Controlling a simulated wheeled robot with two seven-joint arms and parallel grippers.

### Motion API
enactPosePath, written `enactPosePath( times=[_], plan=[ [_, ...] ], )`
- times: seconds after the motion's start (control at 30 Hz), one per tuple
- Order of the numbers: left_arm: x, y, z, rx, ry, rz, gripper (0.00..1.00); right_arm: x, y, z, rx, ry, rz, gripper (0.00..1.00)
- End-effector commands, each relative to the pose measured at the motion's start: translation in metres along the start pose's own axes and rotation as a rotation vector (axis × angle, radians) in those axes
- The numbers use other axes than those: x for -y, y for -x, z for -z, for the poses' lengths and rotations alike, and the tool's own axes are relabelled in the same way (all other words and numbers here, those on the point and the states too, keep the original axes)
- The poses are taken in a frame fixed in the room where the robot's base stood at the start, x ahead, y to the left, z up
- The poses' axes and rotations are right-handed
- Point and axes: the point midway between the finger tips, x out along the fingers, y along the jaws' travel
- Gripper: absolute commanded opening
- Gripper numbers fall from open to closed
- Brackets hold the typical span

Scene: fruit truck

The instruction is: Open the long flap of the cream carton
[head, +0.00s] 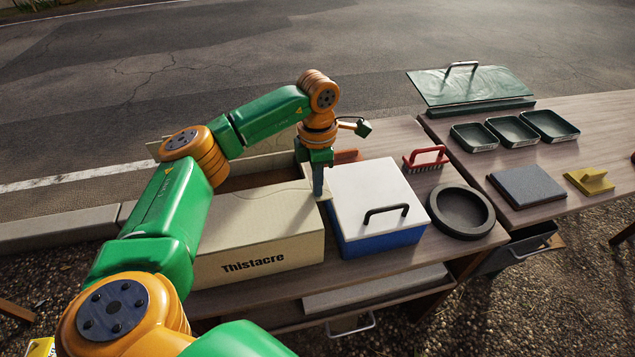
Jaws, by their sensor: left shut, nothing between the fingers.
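The cream carton (258,258), marked "Thistacre", stands on the wooden table in the head view. Its near long flap (245,215) lies flat over the near part of the top. Behind that flap the carton is open and shows a brown inside (250,180). A pale panel stands along the far side, partly behind my arm. My left gripper (318,194) is shut and empty, pointing down at the carton's right end, by the flap's right edge. I cannot tell whether it touches the carton. My right gripper is not in view.
A blue box (375,243) with a white handled lid stands close to the carton's right. Beyond it are a red brush (426,158) and a dark round bowl (460,211). The right table holds green trays (512,142), a grey slab (527,186) and a yellow tool (590,181).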

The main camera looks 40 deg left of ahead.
Motion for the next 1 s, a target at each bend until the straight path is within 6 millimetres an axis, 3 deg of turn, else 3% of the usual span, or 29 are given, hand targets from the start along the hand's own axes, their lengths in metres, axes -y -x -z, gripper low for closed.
enactPosePath(
  times=[0.93, 1.0],
  plan=[
    [-0.0006, -0.0014, 0.0015, -0.005, 0.003, -0.001, 0.0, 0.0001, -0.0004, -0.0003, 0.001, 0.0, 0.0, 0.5],
    [-0.0006, -0.0014, 0.0015, -0.005, 0.003, -0.001, 0.19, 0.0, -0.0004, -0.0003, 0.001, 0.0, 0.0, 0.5]
  ],
)
